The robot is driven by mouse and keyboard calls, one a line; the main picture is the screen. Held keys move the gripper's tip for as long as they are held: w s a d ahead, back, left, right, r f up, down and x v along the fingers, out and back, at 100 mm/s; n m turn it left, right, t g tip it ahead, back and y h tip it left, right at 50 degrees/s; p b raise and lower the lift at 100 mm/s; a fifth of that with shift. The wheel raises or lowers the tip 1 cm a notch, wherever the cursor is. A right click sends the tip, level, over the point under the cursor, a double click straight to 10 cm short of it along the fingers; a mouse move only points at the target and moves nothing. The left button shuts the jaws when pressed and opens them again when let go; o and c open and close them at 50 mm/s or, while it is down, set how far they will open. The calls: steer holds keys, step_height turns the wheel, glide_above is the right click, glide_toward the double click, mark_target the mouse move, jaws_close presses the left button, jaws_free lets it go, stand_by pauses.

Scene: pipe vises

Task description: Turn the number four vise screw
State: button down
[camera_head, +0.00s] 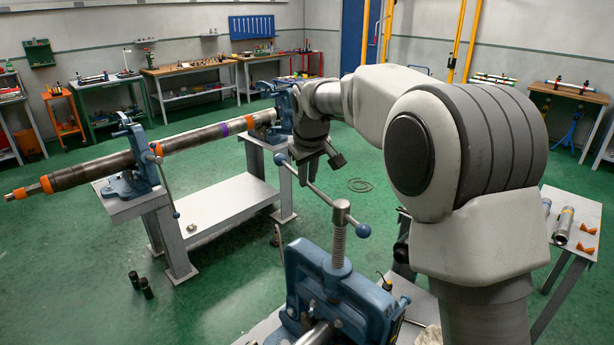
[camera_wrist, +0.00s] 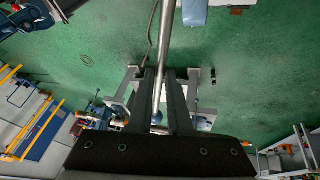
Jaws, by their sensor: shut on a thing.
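A blue pipe vise (camera_head: 340,290) stands in the near foreground of the head view, with an upright threaded screw (camera_head: 338,245) on top. A slanting metal handle bar (camera_head: 325,198) with blue ball ends passes through the screw head. My gripper (camera_head: 307,178) is at the upper left part of this bar. In the wrist view, the two dark fingers of my gripper (camera_wrist: 159,74) are shut on the bar (camera_wrist: 165,35), which runs lengthwise between them. I see no number on the vise. The exact contact is partly hidden by the fingers.
A long pipe (camera_head: 190,140) lies across two other blue vises, one on the left stand (camera_head: 135,165) and one behind (camera_head: 285,105). A grey side table (camera_head: 580,215) with pipe pieces stands at right.

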steer(key=shift+w+d+r, duration=0.1)
steer(key=shift+w+r, duration=0.05)
steer(key=shift+r, duration=0.15)
steer(key=c, duration=1)
jaws_free()
steer(key=shift+c, duration=0.2)
steer(key=shift+o, duration=1)
steer(key=shift+f, duration=0.15)
steer(key=b+v, duration=0.1)
steer(key=v, duration=1.6)
steer(key=shift+r, duration=0.2)
